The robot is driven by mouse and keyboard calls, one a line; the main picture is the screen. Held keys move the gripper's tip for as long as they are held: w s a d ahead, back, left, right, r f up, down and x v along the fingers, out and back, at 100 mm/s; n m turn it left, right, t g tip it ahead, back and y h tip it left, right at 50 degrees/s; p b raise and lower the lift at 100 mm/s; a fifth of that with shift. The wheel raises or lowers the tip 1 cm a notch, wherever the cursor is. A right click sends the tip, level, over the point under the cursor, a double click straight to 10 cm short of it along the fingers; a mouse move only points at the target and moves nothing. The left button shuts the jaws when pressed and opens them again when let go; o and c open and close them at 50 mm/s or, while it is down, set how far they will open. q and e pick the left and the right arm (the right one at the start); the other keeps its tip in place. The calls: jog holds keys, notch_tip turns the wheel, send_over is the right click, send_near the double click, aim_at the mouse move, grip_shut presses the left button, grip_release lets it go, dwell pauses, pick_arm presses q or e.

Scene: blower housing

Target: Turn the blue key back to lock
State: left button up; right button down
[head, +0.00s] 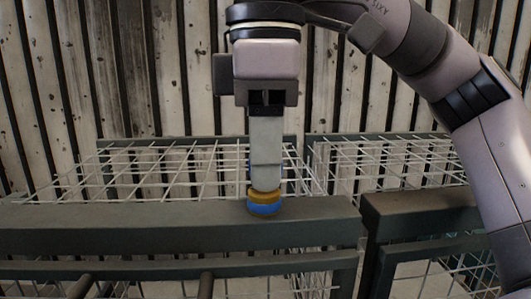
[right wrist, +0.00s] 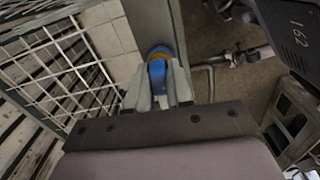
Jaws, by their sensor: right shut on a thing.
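The blue key (head: 264,209) sits on top of a dark grey metal rail, with a yellow-orange ring (head: 264,196) around it just above its blue base. My right gripper (head: 266,180) comes straight down from above and is shut on the key. Its fingers hide most of the key in the head view. In the right wrist view the blue key (right wrist: 158,76) shows between the two fingertips (right wrist: 159,88), with the yellow-orange ring beyond them. I cannot tell the key's turn angle. My left gripper is in neither view.
The grey rail (head: 120,228) runs across the front of a white wire-mesh cage (head: 190,165). A second rail (head: 430,208) and mesh section stand to the right, past a narrow gap. A wall of weathered vertical slats (head: 150,70) is behind. Pipes (right wrist: 232,58) lie beyond the rail in the wrist view.

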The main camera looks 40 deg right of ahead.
jog(key=shift+n, duration=0.6)
jog(key=c, duration=0.9)
grip_release()
